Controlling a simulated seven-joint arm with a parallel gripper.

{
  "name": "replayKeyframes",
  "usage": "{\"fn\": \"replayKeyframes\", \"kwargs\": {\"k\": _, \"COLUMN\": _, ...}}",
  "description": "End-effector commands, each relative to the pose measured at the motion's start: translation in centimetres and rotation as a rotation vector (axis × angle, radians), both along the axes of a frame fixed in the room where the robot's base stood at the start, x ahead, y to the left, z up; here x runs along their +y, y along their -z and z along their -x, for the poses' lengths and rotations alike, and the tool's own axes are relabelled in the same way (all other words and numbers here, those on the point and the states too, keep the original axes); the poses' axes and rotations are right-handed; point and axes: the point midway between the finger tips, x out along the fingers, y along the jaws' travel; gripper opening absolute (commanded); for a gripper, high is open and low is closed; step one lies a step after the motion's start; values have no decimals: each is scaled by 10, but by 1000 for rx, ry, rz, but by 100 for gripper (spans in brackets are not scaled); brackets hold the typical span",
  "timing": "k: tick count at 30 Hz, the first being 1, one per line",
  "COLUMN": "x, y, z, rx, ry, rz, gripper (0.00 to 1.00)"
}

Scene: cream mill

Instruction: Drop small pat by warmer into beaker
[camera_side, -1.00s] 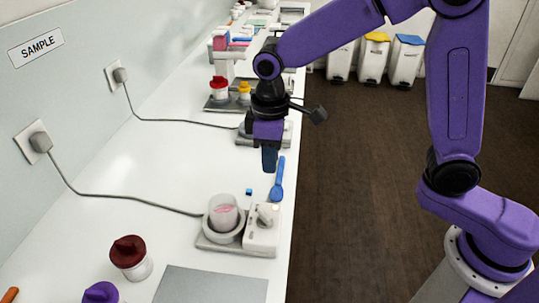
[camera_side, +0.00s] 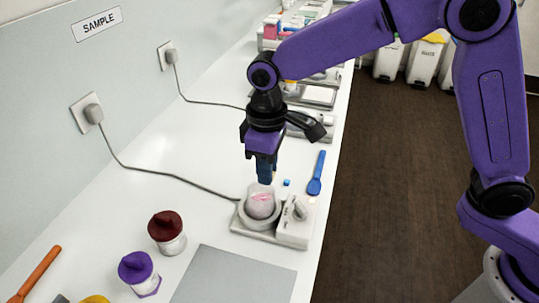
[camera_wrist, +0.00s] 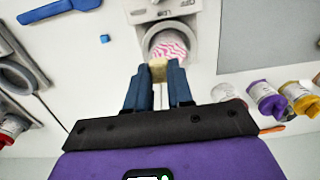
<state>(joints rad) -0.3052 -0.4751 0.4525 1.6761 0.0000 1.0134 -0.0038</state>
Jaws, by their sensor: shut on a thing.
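My gripper (camera_side: 265,181) is shut on a small pale yellow pat (camera_wrist: 157,68), seen between the fingertips in the wrist view. The clear beaker (camera_side: 262,205) stands upright on the grey warmer (camera_side: 295,229), with pink and white contents inside. My fingertips are just above the beaker's mouth in the side view. In the wrist view, the pat overlaps the near rim of the beaker (camera_wrist: 173,44). The pat is mostly hidden by the fingers in the side view.
A blue cube (camera_side: 287,183), a blue spoon (camera_side: 316,174) and a small pale piece (camera_side: 312,200) lie near the warmer. Dark red (camera_side: 167,234) and purple (camera_side: 138,272) lidded jars and a grey mat (camera_side: 235,280) are in front. A cable (camera_side: 165,176) runs to the wall.

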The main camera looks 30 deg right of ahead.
Motion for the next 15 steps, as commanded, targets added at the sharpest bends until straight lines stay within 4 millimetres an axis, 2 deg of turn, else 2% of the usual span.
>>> {"fn": "replayKeyframes", "kwargs": {"k": 6, "x": 0, "y": 19, "z": 0, "rx": 1, "ry": -1, "rz": 1, "gripper": 0}}
{"fn": "replayKeyframes", "kwargs": {"k": 15, "x": 0, "y": 25, "z": 0, "rx": 0, "ry": -1, "rz": 0, "gripper": 0}}
